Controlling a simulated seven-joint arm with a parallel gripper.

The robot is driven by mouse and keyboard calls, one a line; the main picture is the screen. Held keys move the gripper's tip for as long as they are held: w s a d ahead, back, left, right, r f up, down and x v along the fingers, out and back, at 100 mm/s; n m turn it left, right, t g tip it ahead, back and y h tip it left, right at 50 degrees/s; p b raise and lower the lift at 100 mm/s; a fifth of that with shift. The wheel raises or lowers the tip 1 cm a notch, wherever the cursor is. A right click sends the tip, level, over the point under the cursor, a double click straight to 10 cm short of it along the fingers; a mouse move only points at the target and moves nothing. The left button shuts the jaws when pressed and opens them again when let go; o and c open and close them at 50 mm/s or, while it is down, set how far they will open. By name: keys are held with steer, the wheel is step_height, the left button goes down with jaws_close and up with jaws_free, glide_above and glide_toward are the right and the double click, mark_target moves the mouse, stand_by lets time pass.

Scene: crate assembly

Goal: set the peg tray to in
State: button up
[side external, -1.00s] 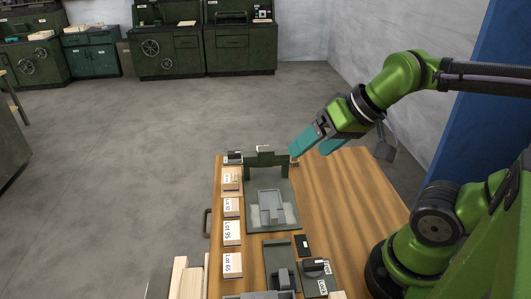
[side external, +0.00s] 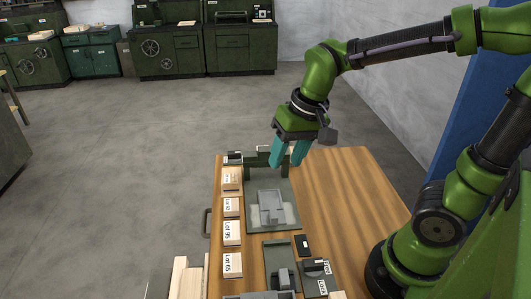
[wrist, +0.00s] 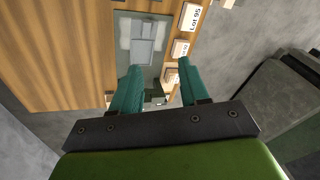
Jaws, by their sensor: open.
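A grey stepped part (side external: 271,210) sits on a grey-green plate (side external: 286,190) in front of a dark green upright frame (side external: 251,158). The part (wrist: 145,40) and plate (wrist: 123,60) also show in the wrist view. A smaller dark green tray (side external: 272,258) with a grey block (side external: 283,279) lies nearer the camera. I cannot tell for sure which of these is the peg tray. My gripper (side external: 285,164) is open and empty, its teal fingers pointing down near the upright frame, partly covering it. Its fingers (wrist: 159,67) are apart in the wrist view.
Labelled wooden blocks, such as Lot 95 (side external: 232,232) and Lot 65 (side external: 232,264), line the table's left edge. A dark labelled box (side external: 315,267) and a small black block (side external: 303,245) stand right of the smaller tray. The wooden table's right side (side external: 345,200) is clear.

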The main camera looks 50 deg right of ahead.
mark_target(274, 212)
steer(key=w+f+m+g, duration=0.1)
steer(key=f, duration=0.5)
steer(key=w+f+m+g+h, duration=0.1)
steer(key=f, duration=0.5)
steer(key=w+f+m, duration=0.1)
steer(key=f+m, duration=0.1)
steer(key=f, duration=0.4)
steer(key=shift+w+d+f+g, duration=0.1)
steer(key=shift+w+d+g, duration=0.1)
steer(key=shift+g, duration=0.2)
steer(key=shift+c, duration=0.3)
jaws_close()
